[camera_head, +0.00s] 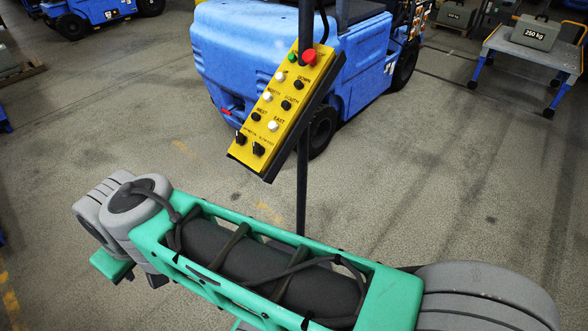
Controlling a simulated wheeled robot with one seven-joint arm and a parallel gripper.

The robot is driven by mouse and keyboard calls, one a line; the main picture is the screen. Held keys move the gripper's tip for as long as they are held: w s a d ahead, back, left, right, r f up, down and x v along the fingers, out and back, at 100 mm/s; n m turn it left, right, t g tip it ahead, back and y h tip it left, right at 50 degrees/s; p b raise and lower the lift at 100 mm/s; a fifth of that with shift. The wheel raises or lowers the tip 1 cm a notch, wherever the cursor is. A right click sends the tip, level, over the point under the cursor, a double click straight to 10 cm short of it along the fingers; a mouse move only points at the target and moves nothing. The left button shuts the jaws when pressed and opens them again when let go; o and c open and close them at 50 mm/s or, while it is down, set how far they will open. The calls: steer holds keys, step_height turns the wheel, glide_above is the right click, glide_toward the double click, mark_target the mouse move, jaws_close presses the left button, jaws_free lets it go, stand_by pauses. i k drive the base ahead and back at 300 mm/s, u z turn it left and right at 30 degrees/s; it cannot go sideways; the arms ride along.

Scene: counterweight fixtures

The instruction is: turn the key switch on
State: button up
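A yellow control box (297,90) hangs tilted on a dark vertical pole or cable in the upper middle. Its face has a red button (309,57), a green button (292,58) and several black and white buttons with direction labels. Two black rotary switches, a left one (240,138) and a right one (259,149), sit at its lower end. I cannot tell which is the key switch or how it is set. My green and grey arm crosses the front, below and apart from the box. My gripper's fingers do not show.
A blue vehicle (240,50) stands close behind the box. A cart (530,50) bearing a grey 260 kg weight (536,33) is at the upper right. The concrete floor between the box and my arm is clear. Another blue vehicle (92,10) is at the upper left.

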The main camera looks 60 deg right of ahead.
mark_target(241, 141)
steer(key=z, duration=1.5)
steer(key=k, duration=0.6)
steer(key=u, duration=1.2)
steer(key=i, duration=1.2)
steer(key=u, duration=0.15)
